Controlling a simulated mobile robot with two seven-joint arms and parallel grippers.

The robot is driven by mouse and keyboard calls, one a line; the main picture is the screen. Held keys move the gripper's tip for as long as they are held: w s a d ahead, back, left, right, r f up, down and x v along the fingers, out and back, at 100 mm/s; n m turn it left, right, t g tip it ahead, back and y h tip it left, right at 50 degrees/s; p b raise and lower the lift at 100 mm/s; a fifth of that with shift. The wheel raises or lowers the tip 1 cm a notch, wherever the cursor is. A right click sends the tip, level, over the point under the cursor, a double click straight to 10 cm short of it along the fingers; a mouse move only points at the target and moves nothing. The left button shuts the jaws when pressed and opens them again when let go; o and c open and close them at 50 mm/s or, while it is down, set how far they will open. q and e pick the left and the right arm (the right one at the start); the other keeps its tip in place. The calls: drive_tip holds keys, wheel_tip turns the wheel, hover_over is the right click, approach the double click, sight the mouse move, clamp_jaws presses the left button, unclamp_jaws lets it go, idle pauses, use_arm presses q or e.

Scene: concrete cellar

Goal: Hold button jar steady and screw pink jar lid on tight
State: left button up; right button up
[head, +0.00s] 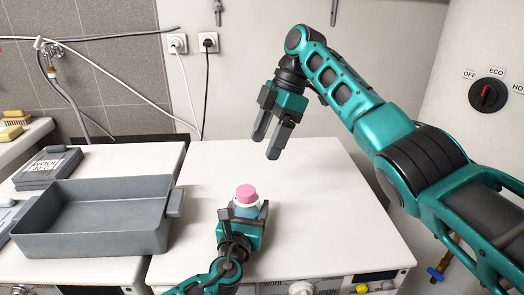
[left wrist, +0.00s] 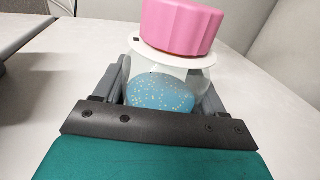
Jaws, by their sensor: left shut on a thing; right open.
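The button jar (left wrist: 165,82) is a clear jar with speckled blue contents and a white collar at its top. The pink lid (head: 246,191) sits on top of the jar; in the left wrist view the lid (left wrist: 182,26) looks slightly tilted, and I cannot tell how tight it is. My left gripper (head: 243,212) is shut around the jar's body, which stands on the white worktop. My right gripper (head: 268,145) is open and empty, above the worktop, behind and a little to the right of the jar, with its fingers pointing down.
A grey tray (head: 92,240) stands on the left worktop, with a dark grey box (head: 48,168) behind it. The white worktop (head: 330,215) is clear right of the jar. Wall sockets (head: 177,43) are at the back.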

use_arm(q)
drive_tip(key=o, duration=1.4)
